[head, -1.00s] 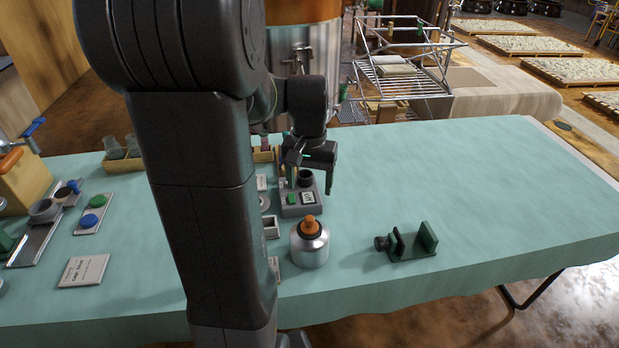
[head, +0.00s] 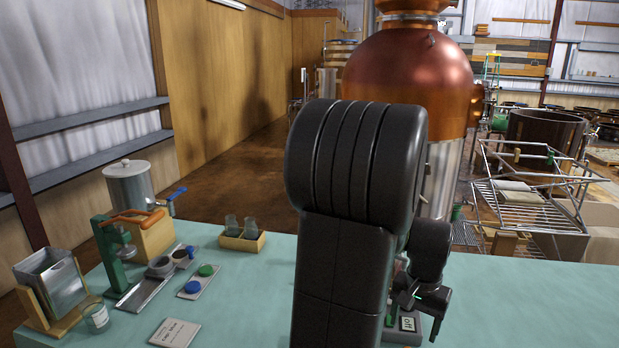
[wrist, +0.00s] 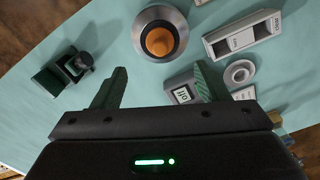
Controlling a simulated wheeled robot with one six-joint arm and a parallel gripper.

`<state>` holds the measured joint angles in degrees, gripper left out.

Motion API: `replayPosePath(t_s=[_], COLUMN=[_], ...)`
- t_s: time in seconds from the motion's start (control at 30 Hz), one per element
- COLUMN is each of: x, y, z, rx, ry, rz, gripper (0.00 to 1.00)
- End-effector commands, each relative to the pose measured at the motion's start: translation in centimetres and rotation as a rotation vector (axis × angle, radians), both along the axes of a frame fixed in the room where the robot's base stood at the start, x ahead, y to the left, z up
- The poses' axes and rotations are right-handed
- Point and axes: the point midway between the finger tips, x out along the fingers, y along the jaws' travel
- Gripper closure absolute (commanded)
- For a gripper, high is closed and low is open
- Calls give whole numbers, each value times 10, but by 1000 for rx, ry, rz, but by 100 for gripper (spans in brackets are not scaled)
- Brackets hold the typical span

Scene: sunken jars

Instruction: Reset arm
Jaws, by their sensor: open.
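My gripper (wrist: 160,88) shows in the wrist view with its two green-lined fingers spread wide and nothing between them. It hangs above the teal-covered table. In the head view my gripper (head: 425,312) is at the lower right, partly behind my arm. Beyond the fingers in the wrist view is a round silver pot (wrist: 162,32) with an orange knob. A small grey device with a display (wrist: 182,92) sits beside the right finger; it also shows below my gripper in the head view (head: 408,325).
A dark green clamp-like stand (wrist: 66,70) lies at left in the wrist view, with a grey two-slot block (wrist: 243,36) at right. In the head view, a green press (head: 114,255), a jar (head: 96,317), a wooden jar rack (head: 241,241) and blue and green lids stand at left.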

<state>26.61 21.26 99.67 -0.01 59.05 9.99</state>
Motion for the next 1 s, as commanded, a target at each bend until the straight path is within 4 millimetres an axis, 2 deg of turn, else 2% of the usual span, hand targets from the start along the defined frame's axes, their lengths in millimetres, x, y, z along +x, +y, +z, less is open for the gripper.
replayPosePath(t_s=[0.03,0.3,0.5,0.57,0.7,1.0], x=[-1,-1,-1,-1,0,0], y=[1,1,0,0,0,0], z=[-12,-65,-91,-96,-89,-89], rx=[3,3,1,2,-1,0], ry=[6,5,3,2,-1,0], rz=[0,0,0,0,0,0], gripper=[32,32,32,32,32,32])
